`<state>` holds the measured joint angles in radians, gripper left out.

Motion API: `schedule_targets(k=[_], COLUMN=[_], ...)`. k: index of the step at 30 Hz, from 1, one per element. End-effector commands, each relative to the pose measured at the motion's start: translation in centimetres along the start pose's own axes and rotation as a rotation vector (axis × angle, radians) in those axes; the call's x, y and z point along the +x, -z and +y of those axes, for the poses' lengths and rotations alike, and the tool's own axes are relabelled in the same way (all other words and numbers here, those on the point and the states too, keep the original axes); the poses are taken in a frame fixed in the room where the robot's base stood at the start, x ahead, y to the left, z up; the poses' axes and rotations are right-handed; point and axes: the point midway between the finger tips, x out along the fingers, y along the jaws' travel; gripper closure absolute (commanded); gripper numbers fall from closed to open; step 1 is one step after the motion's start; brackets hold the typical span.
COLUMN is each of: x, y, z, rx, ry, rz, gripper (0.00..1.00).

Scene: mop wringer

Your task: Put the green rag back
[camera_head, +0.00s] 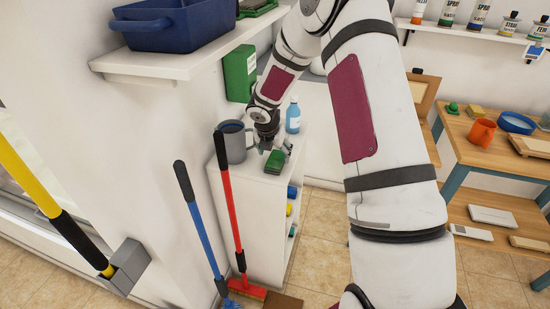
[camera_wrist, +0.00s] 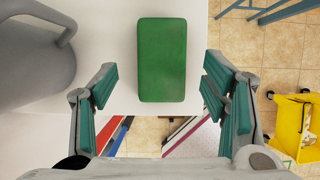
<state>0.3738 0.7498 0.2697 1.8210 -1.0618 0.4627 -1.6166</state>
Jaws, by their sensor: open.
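The green rag (camera_head: 275,161), a folded rectangular block, lies flat on top of the white cabinet (camera_head: 262,183), near its front edge. In the wrist view the rag (camera_wrist: 162,60) is upright in the picture, centred between my fingers. My gripper (camera_wrist: 158,86) is open, with one green-padded finger on each side of the rag and a gap on both sides. The fingers hold nothing. In the head view my gripper (camera_head: 270,142) is over the cabinet top by the rag; its fingertips are partly hard to make out.
A grey mug-like pitcher (camera_head: 236,146) stands close left of my gripper. A blue bottle (camera_head: 293,117) stands behind. A green box (camera_head: 240,73) hangs on the wall. Red (camera_head: 229,190) and blue (camera_head: 193,215) handles lean before the cabinet. A yellow bucket (camera_wrist: 291,125) stands on the floor.

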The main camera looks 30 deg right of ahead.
Motion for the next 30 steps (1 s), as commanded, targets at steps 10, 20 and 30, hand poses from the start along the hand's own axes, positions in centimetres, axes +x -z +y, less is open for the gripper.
schedule_targets(k=[10, 20, 30], x=[-6.5, -11.2, -25.1], y=[-0.1, 0.0, 3.3], z=[0.0, -0.6, -5.1], rx=[0.001, 0.129, 0.842], ry=[-0.001, 0.010, -0.002], rz=[-0.001, -0.024, -0.081], gripper=[0.32, 0.32, 0.32])
